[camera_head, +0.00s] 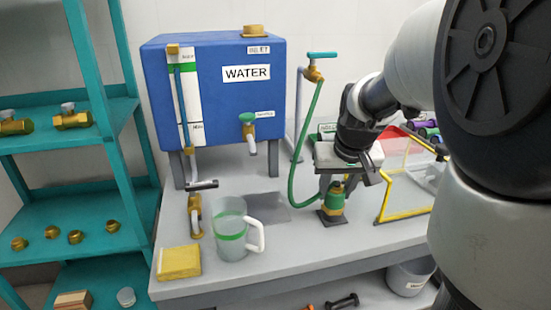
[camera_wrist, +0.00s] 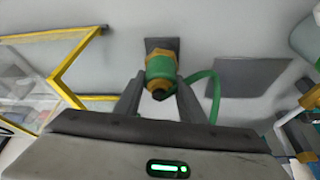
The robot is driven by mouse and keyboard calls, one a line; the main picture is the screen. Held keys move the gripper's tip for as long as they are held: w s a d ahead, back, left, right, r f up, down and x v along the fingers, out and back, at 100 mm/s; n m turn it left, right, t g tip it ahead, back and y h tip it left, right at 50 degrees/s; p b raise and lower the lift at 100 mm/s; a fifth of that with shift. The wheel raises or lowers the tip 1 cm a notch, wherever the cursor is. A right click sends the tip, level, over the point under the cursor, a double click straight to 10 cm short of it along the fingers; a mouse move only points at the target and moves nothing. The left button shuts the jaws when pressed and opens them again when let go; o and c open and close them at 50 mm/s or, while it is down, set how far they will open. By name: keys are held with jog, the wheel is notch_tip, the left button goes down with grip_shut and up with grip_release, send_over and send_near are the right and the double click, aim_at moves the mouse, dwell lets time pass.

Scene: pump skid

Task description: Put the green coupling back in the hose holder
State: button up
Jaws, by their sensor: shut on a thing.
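The green coupling (camera_head: 334,198) has brass bands and stands roughly upright just above or on a small dark square plate (camera_head: 329,218) on the bench. In the wrist view the coupling (camera_wrist: 161,66) is between the two fingers of my gripper (camera_wrist: 160,88), which is shut on it. The head view shows my gripper (camera_head: 338,184) reaching down from above. A green hose (camera_head: 296,160) runs from the coupling up to a brass valve with a teal handle. I cannot tell whether the dark plate belongs to the hose holder. A partly hidden green-and-white sign (camera_head: 327,128) is behind my wrist.
A clear jug (camera_head: 231,245) with a green band and a yellow sponge (camera_head: 179,262) stand left on the bench. A yellow-framed clear guard (camera_head: 406,180) is close on the right. A blue water tank (camera_head: 215,90) stands behind. A grey mat (camera_head: 263,207) lies bare.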

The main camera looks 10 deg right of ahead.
jog(key=o, duration=1.4)
jog(key=shift+c, duration=0.2)
